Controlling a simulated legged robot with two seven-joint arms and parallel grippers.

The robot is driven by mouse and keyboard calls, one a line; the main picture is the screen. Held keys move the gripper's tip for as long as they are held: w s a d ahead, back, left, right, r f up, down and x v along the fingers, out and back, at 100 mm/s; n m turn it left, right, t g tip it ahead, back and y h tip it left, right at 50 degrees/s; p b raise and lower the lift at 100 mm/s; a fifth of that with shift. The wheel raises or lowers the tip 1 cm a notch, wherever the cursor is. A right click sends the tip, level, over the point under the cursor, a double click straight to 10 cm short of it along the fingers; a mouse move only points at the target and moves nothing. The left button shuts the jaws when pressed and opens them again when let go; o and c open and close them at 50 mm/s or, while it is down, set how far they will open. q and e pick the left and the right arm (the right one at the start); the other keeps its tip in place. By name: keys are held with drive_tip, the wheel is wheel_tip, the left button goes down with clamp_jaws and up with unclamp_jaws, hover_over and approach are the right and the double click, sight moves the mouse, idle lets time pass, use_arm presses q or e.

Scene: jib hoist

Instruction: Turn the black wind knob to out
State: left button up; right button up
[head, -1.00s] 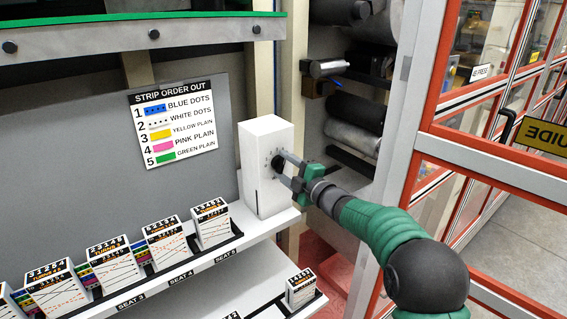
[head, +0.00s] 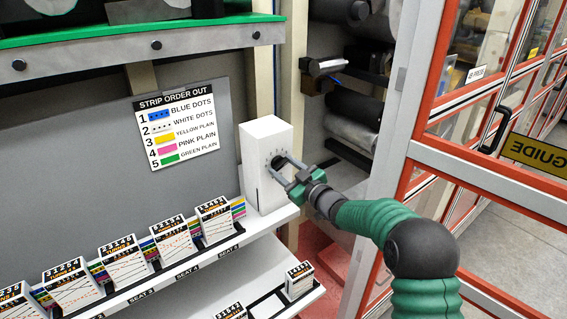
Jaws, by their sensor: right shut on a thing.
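The black wind knob (head: 278,162) is on the front face of a white box (head: 265,140) at the right end of the upper shelf. Small marks ring the knob, too small to read. My right gripper (head: 280,167) reaches in from the right with its two fingers shut around the knob. The fingers partly hide the knob, and its pointer direction cannot be made out. My left gripper is not in view.
Several printed card packs (head: 215,220) stand in seats along the white shelf (head: 185,268), left of the box. A strip order sign (head: 178,128) hangs behind. A red-framed glass door (head: 480,130) stands close to my right arm.

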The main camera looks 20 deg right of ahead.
drive_tip(key=shift+s+f+m+p, duration=0.15)
drive_tip(key=shift+m+p, duration=0.15)
drive_tip(key=shift+m, duration=0.35)
drive_tip(key=shift+w+f+m+p, duration=0.1)
drive_tip(key=shift+f+m+p, duration=0.1)
drive_tip(key=shift+m+p, duration=0.3)
drive_tip(key=shift+s+f+m+p, duration=0.1)
drive_tip(key=shift+f+m+p, duration=0.05)
drive_tip(key=shift+m, duration=0.6)
drive_tip(key=o, duration=1)
drive_tip(key=shift+o, duration=1.8)
drive_tip(key=shift+r, duration=0.2)
drive_tip(key=shift+r, duration=0.1)
drive_tip(key=b+v, duration=0.3)
drive_tip(key=v, duration=1.3)
drive_tip(key=shift+s+d, duration=0.25)
drive_tip(key=shift+s, duration=0.05)
